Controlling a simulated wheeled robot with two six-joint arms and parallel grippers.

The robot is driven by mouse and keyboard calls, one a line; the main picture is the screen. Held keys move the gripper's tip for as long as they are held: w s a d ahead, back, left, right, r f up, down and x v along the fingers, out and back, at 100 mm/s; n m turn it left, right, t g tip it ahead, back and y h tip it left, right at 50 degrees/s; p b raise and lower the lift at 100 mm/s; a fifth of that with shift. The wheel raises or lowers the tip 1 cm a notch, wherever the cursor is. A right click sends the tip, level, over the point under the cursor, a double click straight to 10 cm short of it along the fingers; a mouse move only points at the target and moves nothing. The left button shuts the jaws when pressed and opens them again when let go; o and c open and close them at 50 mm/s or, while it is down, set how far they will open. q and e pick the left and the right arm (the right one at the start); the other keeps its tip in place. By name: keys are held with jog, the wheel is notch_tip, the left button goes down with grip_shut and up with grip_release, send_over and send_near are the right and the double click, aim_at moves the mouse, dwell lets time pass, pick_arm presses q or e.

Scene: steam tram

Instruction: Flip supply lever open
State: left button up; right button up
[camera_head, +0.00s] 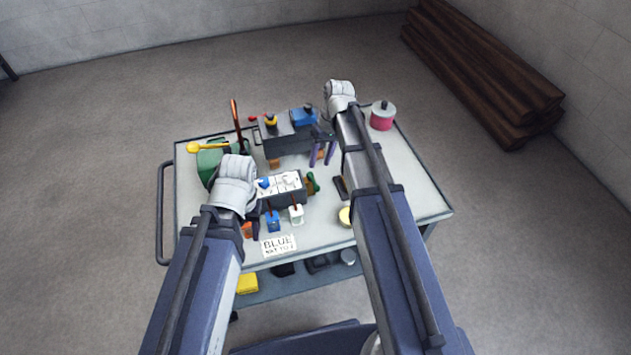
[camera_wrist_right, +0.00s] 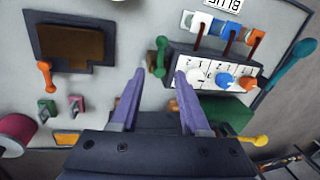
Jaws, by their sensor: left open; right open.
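A control box (camera_head: 288,196) with a white numbered panel stands mid-table, and its panel also shows in the right wrist view (camera_wrist_right: 215,76) with white, blue and orange knobs. A green lever (camera_wrist_right: 158,55) stands beside the box, and it also shows in the head view (camera_head: 312,184). White (camera_wrist_right: 200,22), blue (camera_wrist_right: 229,35) and orange (camera_wrist_right: 255,40) levers line the box's other side. I cannot tell which lever is the supply lever. My right gripper (camera_head: 321,163) is open and empty; in its wrist view the green lever appears between and beyond the fingertips. My left gripper (camera_head: 255,226) is open left of the box, largely hidden by its wrist.
A dark machine block (camera_head: 288,141) with blue and yellow parts stands behind the box. A pink-and-white canister (camera_head: 382,116) is at the back right. The right front tabletop (camera_head: 415,199) is clear.

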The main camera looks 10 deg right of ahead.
aim_at(314, 181)
jog(key=shift+s, duration=0.1)
jog(key=f+b, duration=0.2)
jog(key=a+f+b, duration=0.1)
jog(key=f+b, duration=0.4)
jog(key=shift+s+a+f+b, duration=0.1)
jog(key=shift+a+f+b, duration=0.2)
jog(key=shift+b, duration=0.05)
grip_shut()
dwell(0.5)
